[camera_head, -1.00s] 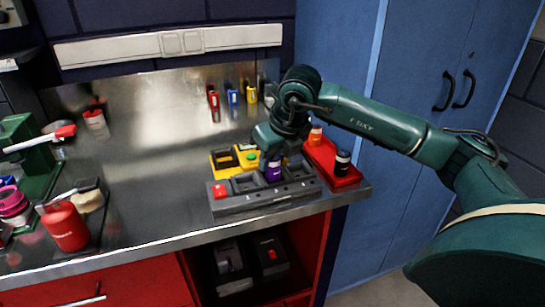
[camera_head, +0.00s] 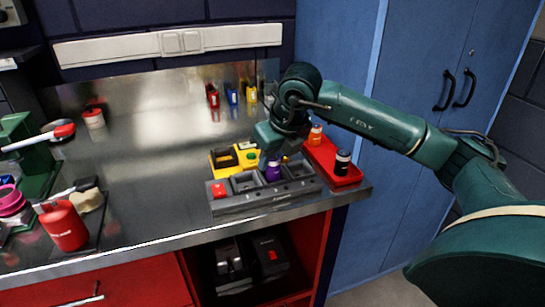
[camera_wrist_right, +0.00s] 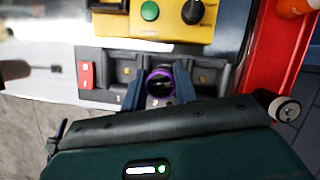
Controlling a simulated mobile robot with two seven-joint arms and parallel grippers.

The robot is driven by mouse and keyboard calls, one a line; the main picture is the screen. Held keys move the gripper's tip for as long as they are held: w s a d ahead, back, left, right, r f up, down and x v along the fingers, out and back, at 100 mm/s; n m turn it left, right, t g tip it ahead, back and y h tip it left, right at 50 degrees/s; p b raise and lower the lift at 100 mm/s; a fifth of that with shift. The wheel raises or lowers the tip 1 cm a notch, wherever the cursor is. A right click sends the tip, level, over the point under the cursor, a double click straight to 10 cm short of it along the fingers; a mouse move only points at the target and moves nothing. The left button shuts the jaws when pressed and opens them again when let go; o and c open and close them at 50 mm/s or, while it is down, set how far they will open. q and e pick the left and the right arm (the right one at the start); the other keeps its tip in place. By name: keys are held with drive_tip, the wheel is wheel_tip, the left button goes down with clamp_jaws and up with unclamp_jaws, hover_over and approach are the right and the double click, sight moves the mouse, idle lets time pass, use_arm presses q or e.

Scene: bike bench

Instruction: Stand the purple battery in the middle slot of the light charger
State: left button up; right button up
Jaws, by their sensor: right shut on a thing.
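The purple battery (camera_head: 273,172) is upright at the middle slot of the grey light charger (camera_head: 262,202). Its dark round top with a purple rim (camera_wrist_right: 160,79) shows between the fingers in the right wrist view. My right gripper (camera_head: 266,163) is shut on the battery from above, with one finger on each side. The battery's lower end is hidden by the charger's front wall, so I cannot tell whether it touches the slot floor. The slots on either side of it look empty. A red block (camera_head: 219,190) sits at the charger's left end. My left gripper is not in view.
A yellow unit (camera_head: 224,169) with a green button and a black knob stands just behind the charger. The bench edge is close in front.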

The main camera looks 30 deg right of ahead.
drive_tip(key=shift+f+b, duration=0.55)
drive_tip(key=shift+f, duration=0.05)
drive_tip(key=o, duration=0.8)
drive_tip(key=p+v, duration=0.6)
drive_tip(key=v, duration=0.5)
idle(0.3)
idle(0.5)
